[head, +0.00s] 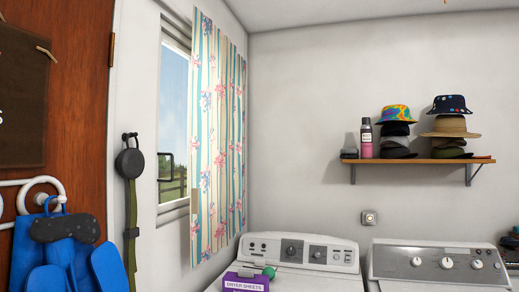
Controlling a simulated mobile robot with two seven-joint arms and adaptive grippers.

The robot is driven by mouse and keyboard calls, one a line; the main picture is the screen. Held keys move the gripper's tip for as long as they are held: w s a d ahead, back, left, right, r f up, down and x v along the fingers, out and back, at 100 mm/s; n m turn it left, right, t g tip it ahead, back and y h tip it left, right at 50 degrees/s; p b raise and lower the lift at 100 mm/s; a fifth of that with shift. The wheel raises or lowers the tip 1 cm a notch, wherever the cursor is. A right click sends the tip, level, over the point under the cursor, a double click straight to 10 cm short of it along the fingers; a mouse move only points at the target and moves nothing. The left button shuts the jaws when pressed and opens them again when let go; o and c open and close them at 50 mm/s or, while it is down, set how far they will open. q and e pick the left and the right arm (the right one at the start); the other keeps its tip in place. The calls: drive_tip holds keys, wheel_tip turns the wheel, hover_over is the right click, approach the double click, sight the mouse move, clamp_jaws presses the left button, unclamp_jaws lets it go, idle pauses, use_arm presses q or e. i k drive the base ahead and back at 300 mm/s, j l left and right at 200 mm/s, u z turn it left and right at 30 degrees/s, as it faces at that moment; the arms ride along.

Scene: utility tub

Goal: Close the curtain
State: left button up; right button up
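The curtain (220,125) is striped in cream, teal and yellow with pink and blue flowers. It hangs in folds at the right side of the window (174,115) on the left wall. The left part of the glass is uncovered, with sky and greenery showing through. A small tan strip (194,203) shows at the curtain's left edge; I cannot tell what it is. The curtain's bottom hangs near the washer's left side. Neither of my grippers is in view.
A white washer (300,250) with a purple box (246,283) on it and a second machine (440,262) stand along the back wall. A wall shelf (415,161) holds hats and a bottle. Blue items (70,260) hang by the brown door (90,60) at left.

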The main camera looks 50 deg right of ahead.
sight(212, 199)
drive_tip(key=z, duration=1.25)
